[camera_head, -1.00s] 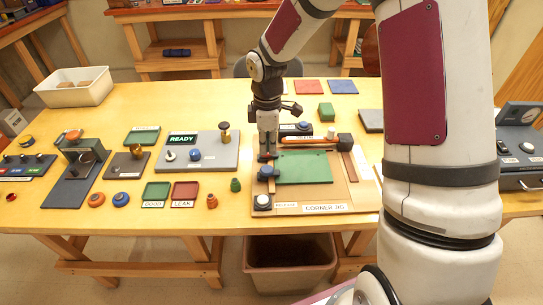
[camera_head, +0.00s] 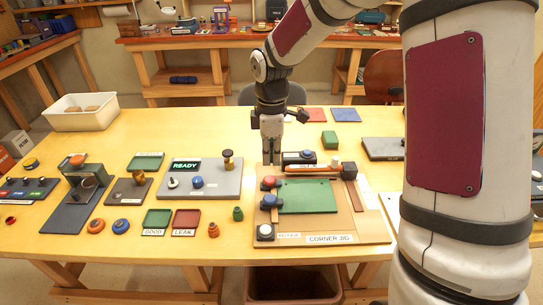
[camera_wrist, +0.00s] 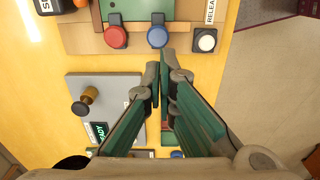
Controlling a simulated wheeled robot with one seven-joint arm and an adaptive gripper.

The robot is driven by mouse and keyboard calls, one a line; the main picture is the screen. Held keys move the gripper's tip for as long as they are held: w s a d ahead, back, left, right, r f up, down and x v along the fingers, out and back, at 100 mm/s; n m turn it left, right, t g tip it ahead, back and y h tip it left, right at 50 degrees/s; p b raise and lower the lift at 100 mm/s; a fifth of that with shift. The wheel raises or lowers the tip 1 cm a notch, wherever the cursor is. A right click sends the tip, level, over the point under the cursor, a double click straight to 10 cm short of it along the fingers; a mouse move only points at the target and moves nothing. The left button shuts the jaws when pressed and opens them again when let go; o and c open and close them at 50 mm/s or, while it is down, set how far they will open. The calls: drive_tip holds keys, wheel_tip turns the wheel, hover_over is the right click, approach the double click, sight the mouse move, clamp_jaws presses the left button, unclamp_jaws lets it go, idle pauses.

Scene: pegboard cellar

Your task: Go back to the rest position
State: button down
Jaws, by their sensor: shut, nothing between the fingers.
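My gripper (camera_head: 271,160) is shut and empty, pointing down above the table at the back-left corner of the corner jig. In the wrist view the fingertips (camera_wrist: 163,72) are together, with nothing between them. The corner jig (camera_head: 350,228) is a brown board holding a green plate (camera_head: 308,197). A red knob (camera_head: 269,182) and a blue knob (camera_head: 268,201) sit along the plate's left side. They also show in the wrist view as the red knob (camera_wrist: 115,37) and the blue knob (camera_wrist: 157,37). A white button (camera_head: 265,231) is at the jig's front-left corner.
A grey panel (camera_head: 226,183) reading READY stands left of the jig. Green (camera_head: 157,222) and red (camera_head: 185,223) trays lie in front of it. A white bin (camera_head: 82,112) is at the back left. A green block (camera_head: 329,140) stands behind the jig.

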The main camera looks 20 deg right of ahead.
drive_tip(key=s+r+m+t, duration=0.2)
drive_tip(key=s+r+m, duration=0.5)
drive_tip(key=s, duration=0.6)
drive_tip(key=s+r+m+t, duration=0.3)
drive_tip(key=s+r+m, duration=0.4)
drive_tip(key=s+r, duration=0.3)
drive_tip(key=s, duration=0.2)
drive_tip(key=shift+s+d+r, duration=0.2)
drive_tip(key=shift+s+r, duration=0.05)
drive_tip(key=shift+s, duration=0.1)
